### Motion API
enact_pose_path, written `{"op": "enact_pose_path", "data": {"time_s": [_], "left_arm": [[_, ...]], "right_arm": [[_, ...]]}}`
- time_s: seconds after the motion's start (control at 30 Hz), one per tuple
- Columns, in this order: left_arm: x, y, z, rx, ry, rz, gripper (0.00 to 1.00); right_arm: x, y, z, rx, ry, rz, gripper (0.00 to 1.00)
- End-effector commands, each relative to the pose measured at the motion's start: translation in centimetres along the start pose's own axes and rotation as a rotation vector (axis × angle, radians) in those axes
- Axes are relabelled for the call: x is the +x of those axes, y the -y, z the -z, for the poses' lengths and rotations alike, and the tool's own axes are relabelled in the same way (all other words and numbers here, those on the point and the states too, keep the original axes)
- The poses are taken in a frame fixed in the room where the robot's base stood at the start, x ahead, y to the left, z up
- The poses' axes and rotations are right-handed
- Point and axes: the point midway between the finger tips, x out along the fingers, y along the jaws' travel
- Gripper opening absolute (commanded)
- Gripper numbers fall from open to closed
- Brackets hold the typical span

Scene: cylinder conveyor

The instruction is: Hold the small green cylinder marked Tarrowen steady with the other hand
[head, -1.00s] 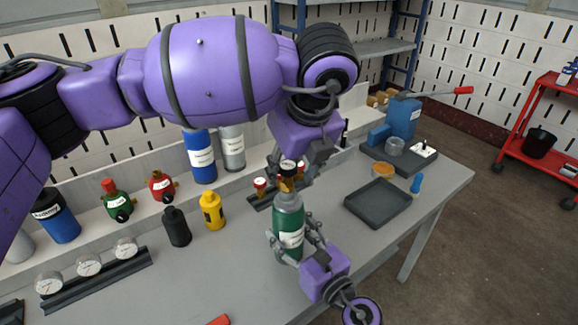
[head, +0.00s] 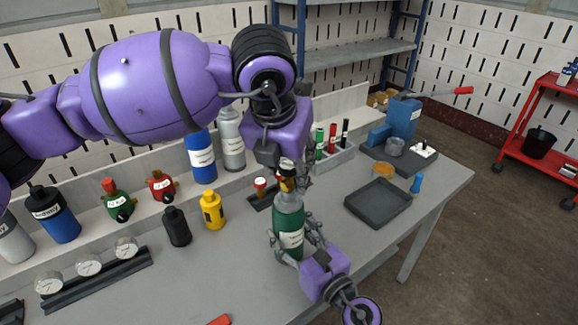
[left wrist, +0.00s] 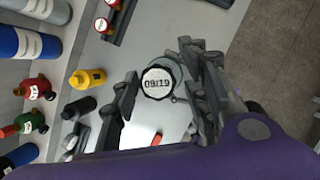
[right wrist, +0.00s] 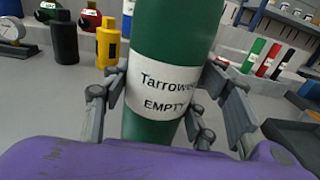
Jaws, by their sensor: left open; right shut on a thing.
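The small green cylinder (head: 290,222) stands upright on the bench, with a grey shoulder and a brass-coloured fitting on top. Its white label (right wrist: 161,92) reads "Tarrowe…" and "EMPTY" in the right wrist view. My right gripper (head: 293,243) is shut on its body, with fingers on both sides. My left gripper (head: 288,180) is over the cylinder's top with its fingers open. In the left wrist view a round white face with a dark rim (left wrist: 158,83) shows between the open fingers. Contact with the left fingers cannot be told.
A yellow bottle (head: 212,210) and a black one (head: 177,227) stand left of the cylinder. Gauges sit in a dark rack (head: 97,279) further left. A grey tray (head: 378,203) lies to the right. The bench in front is mostly clear.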

Motion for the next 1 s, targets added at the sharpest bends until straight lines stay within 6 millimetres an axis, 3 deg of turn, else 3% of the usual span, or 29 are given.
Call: {"op": "enact_pose_path", "data": {"time_s": [0.13,0.53,1.0], "left_arm": [[0.0,0.04,0.03,0.099,-0.001,0.042,0.42],[0.01,0.0,0.0,0.149,0.0,0.063,0.42],[-0.02,0.06,-0.01,0.584,0.001,0.244,0.42]], "right_arm": [[0.03,-0.02,-0.11,0.0,0.002,0.0,0.23],[0.03,-0.01,-0.12,0.0,0.002,0.0,0.23],[0.03,-0.01,-0.13,0.0,0.002,0.0,0.23]]}}
